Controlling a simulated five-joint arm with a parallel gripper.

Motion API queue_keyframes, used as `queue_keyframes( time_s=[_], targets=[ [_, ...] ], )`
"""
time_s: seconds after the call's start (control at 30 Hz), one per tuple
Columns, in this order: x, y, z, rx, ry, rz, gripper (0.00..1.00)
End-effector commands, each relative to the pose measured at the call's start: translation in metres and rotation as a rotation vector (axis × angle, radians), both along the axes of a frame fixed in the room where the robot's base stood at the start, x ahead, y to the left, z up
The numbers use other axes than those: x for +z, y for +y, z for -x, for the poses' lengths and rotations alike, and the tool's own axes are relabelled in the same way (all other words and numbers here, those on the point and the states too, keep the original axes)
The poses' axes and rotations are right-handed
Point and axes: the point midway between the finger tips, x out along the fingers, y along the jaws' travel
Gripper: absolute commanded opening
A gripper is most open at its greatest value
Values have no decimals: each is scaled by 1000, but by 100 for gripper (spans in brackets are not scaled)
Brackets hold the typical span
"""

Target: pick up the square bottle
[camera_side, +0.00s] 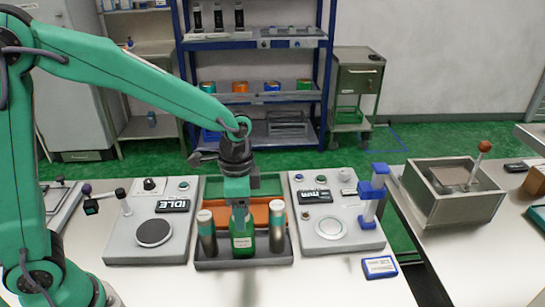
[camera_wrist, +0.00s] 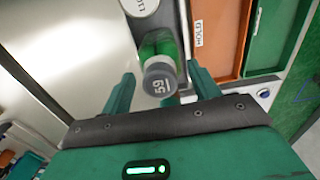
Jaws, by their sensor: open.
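The green bottle (camera_side: 243,243), which seems to be the square bottle, stands upright in the front of a grey tray (camera_side: 245,263), between two grey-green cylinders. It has a pale label. In the wrist view its round grey cap (camera_wrist: 160,80) reads "59" and the green body (camera_wrist: 158,46) lies beyond it. My gripper (camera_side: 240,212) points down over this bottle. In the wrist view my gripper (camera_wrist: 163,88) is open, with one finger on each side of the cap. Whether the fingers touch the bottle cannot be told.
A cylinder stands left (camera_side: 206,232) and another right (camera_side: 276,228) of the bottle, both close. Behind are an orange bin (camera_side: 264,212) and a green bin (camera_side: 268,185). An "IDLE" station (camera_side: 153,233) and a station with a blue stand (camera_side: 335,225) flank the tray.

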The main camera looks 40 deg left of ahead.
Motion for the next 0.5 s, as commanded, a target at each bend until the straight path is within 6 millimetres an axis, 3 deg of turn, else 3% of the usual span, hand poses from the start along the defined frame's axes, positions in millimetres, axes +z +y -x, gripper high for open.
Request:
queue_keyframes(
  time_s=[0.47, 0.5],
  targets=[
    [0, 0, 0, 0, 0, 0, 61],
    [0, 0, 0, 0, 0, 0, 53]
  ],
)
